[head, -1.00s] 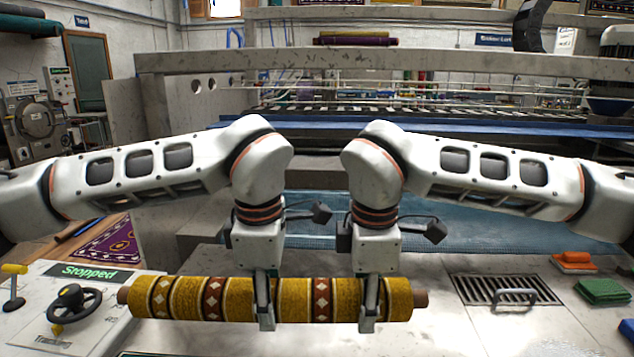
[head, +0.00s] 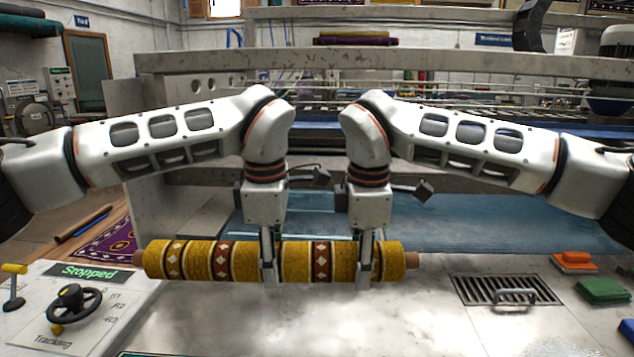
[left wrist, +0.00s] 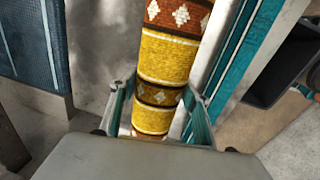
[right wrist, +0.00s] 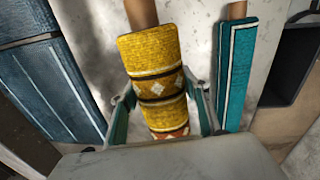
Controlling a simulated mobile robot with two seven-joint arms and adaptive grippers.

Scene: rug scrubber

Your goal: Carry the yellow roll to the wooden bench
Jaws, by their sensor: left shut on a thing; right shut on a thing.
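The yellow roll (head: 210,262), with red-brown bands and white diamonds, lies level across the lower middle of the head view. Brown core ends stick out at both sides. I cannot make out a wooden bench for sure in any view.
A teal roll (right wrist: 237,65) lies below and beside the yellow roll in the right wrist view. A panel (head: 75,310) with a black handwheel stands at lower left.

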